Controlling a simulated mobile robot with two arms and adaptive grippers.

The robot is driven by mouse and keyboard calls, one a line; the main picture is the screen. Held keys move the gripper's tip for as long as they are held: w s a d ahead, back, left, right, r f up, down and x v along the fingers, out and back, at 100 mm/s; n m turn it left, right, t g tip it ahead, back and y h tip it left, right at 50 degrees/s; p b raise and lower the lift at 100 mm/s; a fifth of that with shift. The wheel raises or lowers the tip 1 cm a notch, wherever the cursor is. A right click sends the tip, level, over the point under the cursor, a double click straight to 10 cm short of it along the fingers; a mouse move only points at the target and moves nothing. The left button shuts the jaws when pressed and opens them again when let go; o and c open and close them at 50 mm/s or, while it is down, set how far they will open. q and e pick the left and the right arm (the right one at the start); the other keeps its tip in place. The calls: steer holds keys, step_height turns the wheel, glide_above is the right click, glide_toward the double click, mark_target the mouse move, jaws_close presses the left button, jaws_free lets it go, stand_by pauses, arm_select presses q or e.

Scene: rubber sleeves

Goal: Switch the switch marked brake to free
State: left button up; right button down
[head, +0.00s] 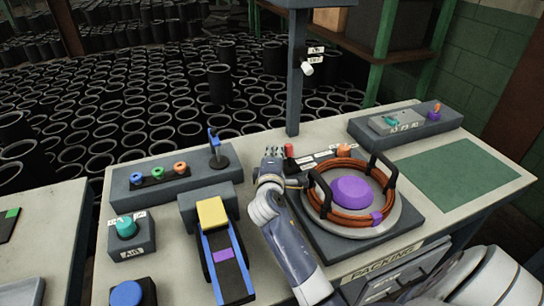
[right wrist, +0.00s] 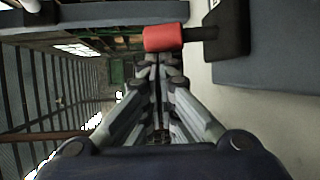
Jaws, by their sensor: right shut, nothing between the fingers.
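A small lever with a red knob (head: 289,151) stands at the back left corner of the dark turntable base. Small white labels (head: 318,158) lie beside it, too small to read, so I cannot confirm that it is the brake switch or tell its setting. In the right wrist view the red knob (right wrist: 165,38) sits on a dark stem leading to a black mount. My right gripper (head: 272,152) is just left of the knob, shut and empty. In its wrist view the fingertips (right wrist: 158,60) are close to the knob; I cannot tell whether they touch. My left gripper is not in view.
A turntable (head: 393,221) carries an orange coil with black handles and a purple hub. A post (head: 294,80) rises behind the lever. A box with colored knobs (head: 130,190) and a small conveyor (head: 230,272) stand left. A green mat (head: 460,172) lies right.

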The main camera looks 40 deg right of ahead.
steer(key=shift+s+b, duration=0.15)
steer(key=shift+b, duration=0.2)
steer(key=shift+s, duration=0.2)
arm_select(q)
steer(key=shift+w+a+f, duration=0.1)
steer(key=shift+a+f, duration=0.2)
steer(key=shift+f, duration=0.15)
arm_select(e)
steer(key=shift+s+a+r, duration=0.1)
steer(key=shift+s, duration=0.1)
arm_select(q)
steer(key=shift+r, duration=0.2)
arm_select(e)
steer(key=shift+s+h, duration=0.25)
steer(key=shift+h, duration=0.05)
arm_select(q)
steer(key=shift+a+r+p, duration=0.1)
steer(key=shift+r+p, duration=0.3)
steer(key=shift+p, duration=0.2)
arm_select(e)
steer(key=shift+s+a, duration=0.15)
steer(key=shift+s, duration=0.4)
stand_by(0.3)
steer(key=shift+f, duration=0.2)
steer(key=v, duration=0.7)
steer(key=shift+s+a, duration=0.15)
steer(key=shift+s, duration=0.1)
